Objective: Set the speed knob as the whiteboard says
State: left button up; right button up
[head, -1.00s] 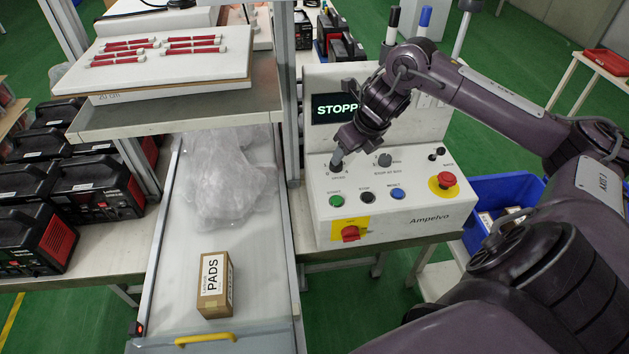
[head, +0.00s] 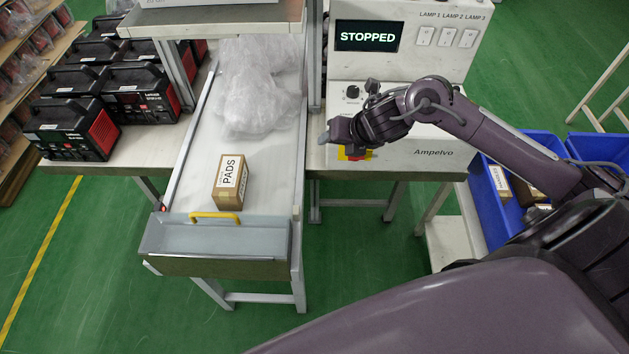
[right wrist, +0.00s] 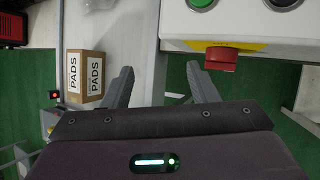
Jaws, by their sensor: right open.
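The speed knob (head: 352,91) is a black dial at the upper left of the sloped white control panel (head: 440,153). Its pointer setting is too small to read. My right gripper (head: 326,137) is in front of the panel's lower left edge, below the knob and apart from it. In the right wrist view my right gripper (right wrist: 160,82) is open with nothing between its fingers. A red switch on a yellow plate (right wrist: 221,58) is just beyond the right finger. My arm hides most of the panel's other controls. No whiteboard is in view. My left gripper is not in view.
The screen (head: 367,37) reads STOPPED, beside lamp switches (head: 446,37). A conveyor (head: 200,150) left of the panel carries a PADS box (head: 231,181) and plastic wrap (head: 255,85). Blue bins (head: 482,205) stand at the right. Green floor is clear in front.

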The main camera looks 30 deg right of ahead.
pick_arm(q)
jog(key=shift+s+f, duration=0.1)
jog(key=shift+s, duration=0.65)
pick_arm(e)
jog(key=s+a+f+m+t, duration=0.1)
jog(key=s+a+m, duration=0.4)
jog(key=a+m, duration=0.5)
jog(key=m, duration=0.2)
jog(key=shift+f+m+h, duration=0.3)
jog(key=shift+m, duration=0.1)
